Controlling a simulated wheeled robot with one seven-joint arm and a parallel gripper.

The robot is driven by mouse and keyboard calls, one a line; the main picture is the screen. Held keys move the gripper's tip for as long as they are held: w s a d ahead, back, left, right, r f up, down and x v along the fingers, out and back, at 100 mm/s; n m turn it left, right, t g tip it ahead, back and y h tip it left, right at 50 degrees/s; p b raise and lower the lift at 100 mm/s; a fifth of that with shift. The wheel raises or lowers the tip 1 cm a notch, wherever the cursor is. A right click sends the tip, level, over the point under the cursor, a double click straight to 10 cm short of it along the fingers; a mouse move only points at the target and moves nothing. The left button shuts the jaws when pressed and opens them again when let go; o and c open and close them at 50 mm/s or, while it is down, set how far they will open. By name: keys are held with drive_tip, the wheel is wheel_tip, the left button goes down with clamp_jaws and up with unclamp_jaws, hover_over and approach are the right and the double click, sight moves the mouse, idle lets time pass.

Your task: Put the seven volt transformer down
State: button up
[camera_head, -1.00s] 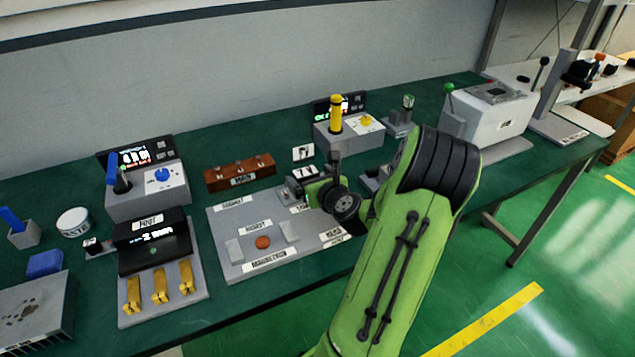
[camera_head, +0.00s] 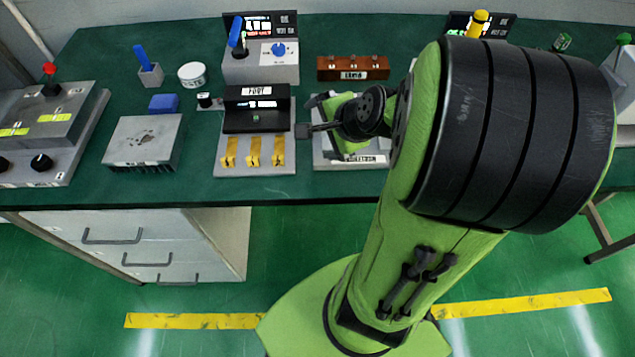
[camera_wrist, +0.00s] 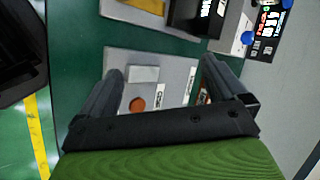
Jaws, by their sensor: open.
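I cannot make out the seven volt transformer in either current view; the arm hides much of the board and the bench behind it. A pale block (camera_wrist: 145,74) and an orange disc (camera_wrist: 137,104) show on that board between the fingers. In the head view the board (camera_head: 325,160) is largely covered by my wrist.
A brown block (camera_head: 352,67) lies behind the board. A finned metal block (camera_head: 143,140) and white tin (camera_head: 192,75) stand farther left.

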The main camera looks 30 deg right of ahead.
drive_tip(key=s+a+r+n+g, duration=0.1)
drive_tip(key=s+a+r+n, duration=0.2)
drive_tip(key=s+a+n, duration=0.2)
drive_tip(key=s+a+r+n+g, duration=0.1)
drive_tip(key=s+a+r+n, duration=0.2)
drive_tip(key=s+a+n, duration=0.3)
drive_tip(key=s+n, duration=0.3)
drive_tip(key=n, duration=0.4)
drive_tip(key=shift+s+r+g, duration=0.2)
drive_tip(key=shift+r+g, duration=0.1)
drive_tip(key=shift+r, duration=0.05)
wheel_tip(320, 180, up, 9)
drive_tip(key=p, duration=0.8)
drive_tip(key=shift+p, duration=0.4)
